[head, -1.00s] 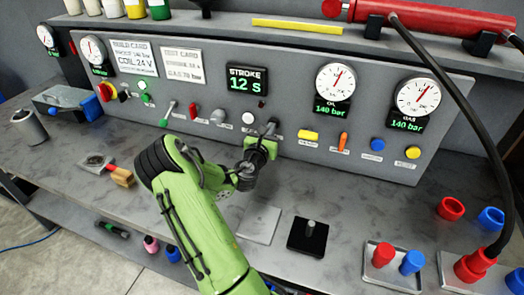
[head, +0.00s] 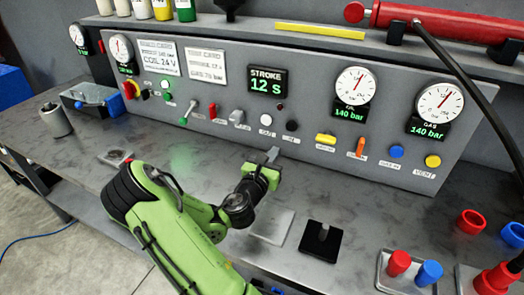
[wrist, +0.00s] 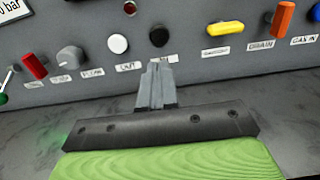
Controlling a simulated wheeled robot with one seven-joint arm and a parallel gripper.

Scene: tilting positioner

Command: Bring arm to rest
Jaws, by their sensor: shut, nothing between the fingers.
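My green arm reaches in from the bottom of the head view. My gripper (head: 271,155) is shut and empty, in front of the grey control panel (head: 225,75) and above the bench. In the wrist view my gripper (wrist: 158,75) shows its closed grey fingers pointing at the panel, just below the black button (wrist: 159,37). The white button (wrist: 117,43) is up and left of the fingertips. In the head view the fingertips look apart from the panel face.
Knobs and switches line the panel, among them a yellow one (head: 326,139) and an orange one (head: 360,147). A black hose (head: 470,85) hangs at right.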

